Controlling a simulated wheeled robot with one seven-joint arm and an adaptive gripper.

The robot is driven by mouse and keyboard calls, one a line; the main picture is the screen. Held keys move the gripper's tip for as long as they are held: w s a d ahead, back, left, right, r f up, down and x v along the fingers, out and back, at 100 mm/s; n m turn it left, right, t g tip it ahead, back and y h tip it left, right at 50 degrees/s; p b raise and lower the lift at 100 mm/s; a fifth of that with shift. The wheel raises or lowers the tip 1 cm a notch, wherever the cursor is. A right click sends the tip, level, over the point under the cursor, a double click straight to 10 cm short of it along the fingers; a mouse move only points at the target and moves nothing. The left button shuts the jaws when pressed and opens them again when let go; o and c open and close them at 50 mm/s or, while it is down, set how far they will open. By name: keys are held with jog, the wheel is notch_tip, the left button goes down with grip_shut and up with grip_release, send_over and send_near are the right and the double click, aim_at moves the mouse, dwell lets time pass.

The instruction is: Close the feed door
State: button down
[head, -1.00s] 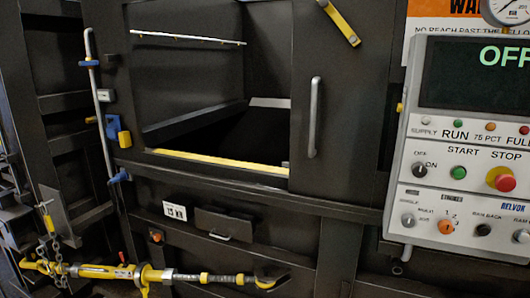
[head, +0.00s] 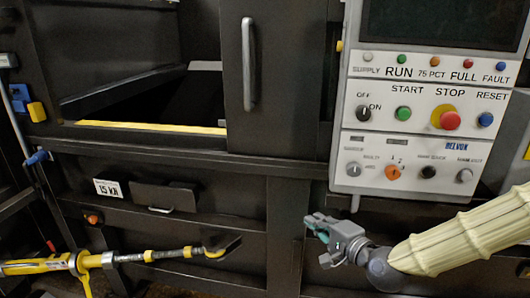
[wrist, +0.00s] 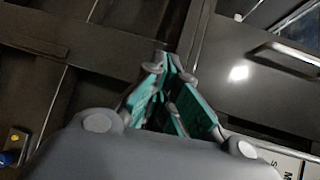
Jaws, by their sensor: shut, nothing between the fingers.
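The feed door (head: 277,80) is a dark panel with a vertical grey handle (head: 249,64), standing to the right of the feed opening (head: 150,97) in the head view. The opening shows uncovered, with a yellow strip (head: 150,127) along its lower edge. My gripper (head: 312,222) is low and right, below the control panel and well below the door handle, touching nothing that I can see. In the wrist view its teal-padded fingers (wrist: 168,68) are closed together and empty. A grey bar handle (wrist: 285,58) shows at upper right there; I cannot tell which handle it is.
The control panel (head: 428,140) juts out above my arm at right. A yellow tool with a long bar (head: 110,258) lies across the lower left. A small drawer-like plate with a handle (head: 165,197) sits below the opening. A ledge (head: 200,155) runs under the opening.

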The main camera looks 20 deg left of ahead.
notch_tip(320, 180, up, 18)
jog(key=w+m+t+y, duration=0.1)
jog(key=w+t+y, duration=0.1)
jog(key=t+y, duration=0.1)
jog(key=p, duration=0.5)
send_near(254, 106)
jog(key=w, duration=0.1)
jog(key=w+d, duration=0.1)
jog(key=w, duration=0.1)
jog(key=shift+w+r, duration=0.1)
jog(key=shift+a+r+g+p, duration=0.25)
jog(key=shift+a+p, duration=0.4)
jog(key=shift+a, duration=0.35)
jog(key=shift+a+r+p, duration=0.15)
jog(key=shift+a+p, duration=0.25)
jog(key=shift+a, duration=0.55)
